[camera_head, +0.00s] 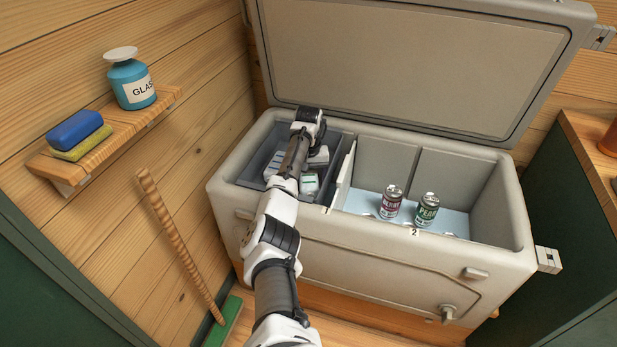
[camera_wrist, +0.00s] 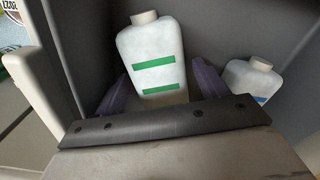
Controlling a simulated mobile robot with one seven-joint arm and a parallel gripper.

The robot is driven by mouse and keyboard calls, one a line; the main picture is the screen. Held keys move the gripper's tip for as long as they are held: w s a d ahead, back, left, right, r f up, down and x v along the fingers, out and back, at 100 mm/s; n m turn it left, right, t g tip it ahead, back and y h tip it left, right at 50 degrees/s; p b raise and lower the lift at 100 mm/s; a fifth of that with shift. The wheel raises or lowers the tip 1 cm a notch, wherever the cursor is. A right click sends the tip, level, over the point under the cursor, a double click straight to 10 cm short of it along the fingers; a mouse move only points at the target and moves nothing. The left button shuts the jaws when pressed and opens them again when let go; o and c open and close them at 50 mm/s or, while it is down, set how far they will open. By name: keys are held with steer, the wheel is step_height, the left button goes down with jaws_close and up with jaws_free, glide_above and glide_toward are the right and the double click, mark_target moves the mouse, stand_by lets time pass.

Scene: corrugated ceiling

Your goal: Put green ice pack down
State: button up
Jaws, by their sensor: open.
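The green ice pack is a white bottle-shaped pack with two green stripes and a cap. In the wrist view the pack (camera_wrist: 152,68) stands nearly upright between the two dark fingers of my gripper (camera_wrist: 160,92). The fingers are open, one on each side of it, and the pack's lower end is hidden by my gripper's body. In the head view, a white pack with a green mark (camera_head: 309,183) shows in the left compartment of the cooler, beside my arm. My fingers are hidden there.
A similar white pack with a blue stripe (camera_wrist: 248,84) stands to the right, close to the wall. The cooler (camera_head: 375,243) has its lid (camera_head: 410,60) open. A divider (camera_head: 340,178) separates the compartments; a red can (camera_head: 391,203) and a green can (camera_head: 427,211) stand right of it.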

mark_target(309, 176)
steer(key=shift+r, duration=0.1)
step_height(309, 176, up, 12)
steer(key=b, duration=0.1)
steer(key=shift+b, duration=0.4)
steer(key=shift+r, duration=0.1)
